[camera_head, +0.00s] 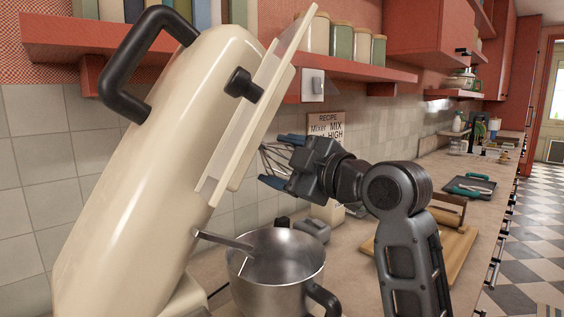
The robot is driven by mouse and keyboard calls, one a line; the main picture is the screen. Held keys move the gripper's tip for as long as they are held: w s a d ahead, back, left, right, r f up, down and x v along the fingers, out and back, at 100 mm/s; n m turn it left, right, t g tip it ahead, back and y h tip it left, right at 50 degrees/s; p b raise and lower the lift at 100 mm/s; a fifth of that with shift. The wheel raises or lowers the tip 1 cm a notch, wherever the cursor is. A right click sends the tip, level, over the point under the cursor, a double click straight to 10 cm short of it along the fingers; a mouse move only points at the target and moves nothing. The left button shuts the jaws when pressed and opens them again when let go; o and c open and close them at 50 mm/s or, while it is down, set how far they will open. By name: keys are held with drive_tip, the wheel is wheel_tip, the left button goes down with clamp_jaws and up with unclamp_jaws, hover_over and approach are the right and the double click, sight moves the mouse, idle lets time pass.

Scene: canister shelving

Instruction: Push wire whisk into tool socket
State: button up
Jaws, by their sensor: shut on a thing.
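The wire whisk (268,156) shows as thin looped wires at my gripper's fingers, left of the wrist. My gripper (279,160), with blue fingertips, is shut on it. Much of the whisk is hidden behind the fingers and the mixer's edge. The cream stand mixer (150,150) stands large at the left with its head tilted up. A flat cream plate (262,105) runs along the head's right side. The gripper is right of this plate, and I cannot tell the distance. The tool socket cannot be made out.
A metal bowl (290,262) with a black handle stands below the gripper. A metal rod (222,240) reaches from the mixer over its rim. A wooden board (455,245) lies behind my arm. A recipe card (325,126) is at the wall, under a red shelf (350,67) with canisters.

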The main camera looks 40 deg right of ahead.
drive_tip(key=shift+a+r, duration=0.2)
drive_tip(key=o, duration=1.1)
drive_tip(key=shift+f, duration=0.1)
drive_tip(key=shift+d, duration=0.1)
drive_tip(key=shift+s+d+p, duration=0.15)
drive_tip(key=shift+s+p, duration=1.15)
drive_tip(key=shift+s, duration=2.25)
